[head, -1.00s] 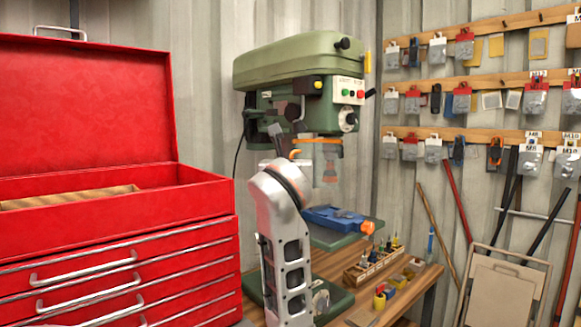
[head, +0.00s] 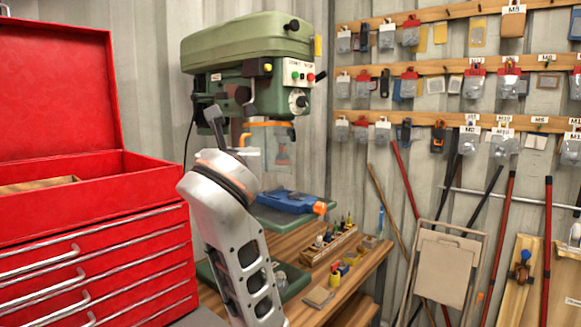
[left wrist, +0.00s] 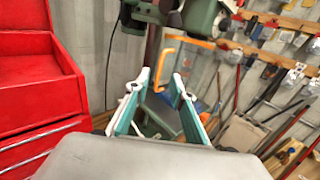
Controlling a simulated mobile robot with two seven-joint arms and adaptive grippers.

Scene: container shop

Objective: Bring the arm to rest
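My silver arm (head: 228,240) rises from the bottom of the head view and leans left, in front of the drill press. Its gripper cannot be clearly made out there. In the left wrist view my left gripper (left wrist: 161,80) is open, its two teal and white fingers well apart with nothing held between them. They point toward the drill press area. My right gripper is in neither view.
A red tool chest (head: 95,230) with its lid up stands close at left. The green drill press (head: 250,75) stands on a wooden workbench (head: 350,270), with a blue vise (head: 285,202) on its table. Hanging bags (head: 505,85) and leaning poles fill the right wall.

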